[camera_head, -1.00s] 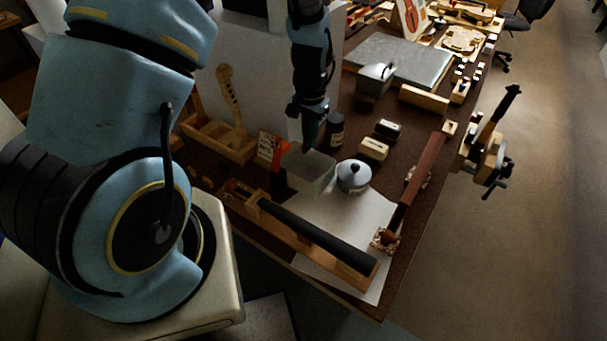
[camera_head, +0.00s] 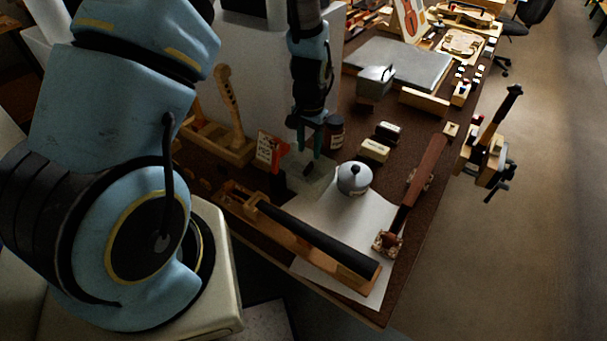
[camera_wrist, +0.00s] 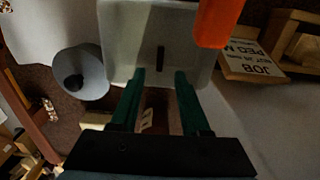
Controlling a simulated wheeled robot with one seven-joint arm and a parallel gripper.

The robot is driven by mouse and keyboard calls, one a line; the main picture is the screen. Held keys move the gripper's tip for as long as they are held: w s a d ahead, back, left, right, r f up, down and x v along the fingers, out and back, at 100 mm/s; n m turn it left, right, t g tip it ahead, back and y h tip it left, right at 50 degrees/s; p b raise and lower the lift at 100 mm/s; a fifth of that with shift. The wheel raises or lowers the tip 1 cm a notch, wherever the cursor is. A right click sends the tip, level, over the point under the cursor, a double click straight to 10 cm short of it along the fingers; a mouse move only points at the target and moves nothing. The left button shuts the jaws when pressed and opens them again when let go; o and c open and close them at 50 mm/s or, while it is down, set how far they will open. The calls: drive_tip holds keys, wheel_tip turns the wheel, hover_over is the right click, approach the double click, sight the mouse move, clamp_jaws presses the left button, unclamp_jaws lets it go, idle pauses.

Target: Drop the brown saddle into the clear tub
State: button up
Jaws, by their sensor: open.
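The clear tub (camera_wrist: 190,62) fills the top middle of the wrist view. In the head view it is a pale, see-through box (camera_head: 318,187) left of the round grey pot. A small dark bar (camera_wrist: 160,55), which looks like the saddle, shows within the tub's outline. It looks nearly black in this light, and I cannot tell if it rests on the tub's floor. My gripper (camera_wrist: 160,76) is open, its green fingers apart with nothing between them. In the head view my gripper (camera_head: 309,157) points down just above the tub.
An orange-red object (camera_wrist: 218,20) stands close beside the tub, near a sign (camera_wrist: 255,62). The grey lidded pot (camera_wrist: 80,75) is on the other side. A dark jar (camera_head: 335,133) stands behind my gripper. A long black fingerboard (camera_head: 315,240) lies in front.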

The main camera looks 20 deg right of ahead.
wheel_tip(320, 180, up, 11)
drive_tip(key=b, duration=0.3)
idle(0.4)
drive_tip(key=shift+f, duration=0.1)
drive_tip(key=s+a+r+n, duration=0.1)
drive_tip(key=a+r+n, duration=0.1)
drive_tip(key=a, duration=0.6)
drive_tip(key=s+a+r+n+t, duration=0.1)
drive_tip(key=s+a+r+n, duration=0.1)
drive_tip(key=a, duration=0.7)
drive_tip(key=s+a+r+n, duration=0.1)
drive_tip(key=a+r+n, duration=0.2)
drive_tip(key=a, duration=0.6)
drive_tip(key=shift+s+a+r+n+t, duration=0.3)
drive_tip(key=shift+r+n, duration=0.1)
drive_tip(key=shift+n, duration=0.6)
drive_tip(key=shift+w, duration=0.1)
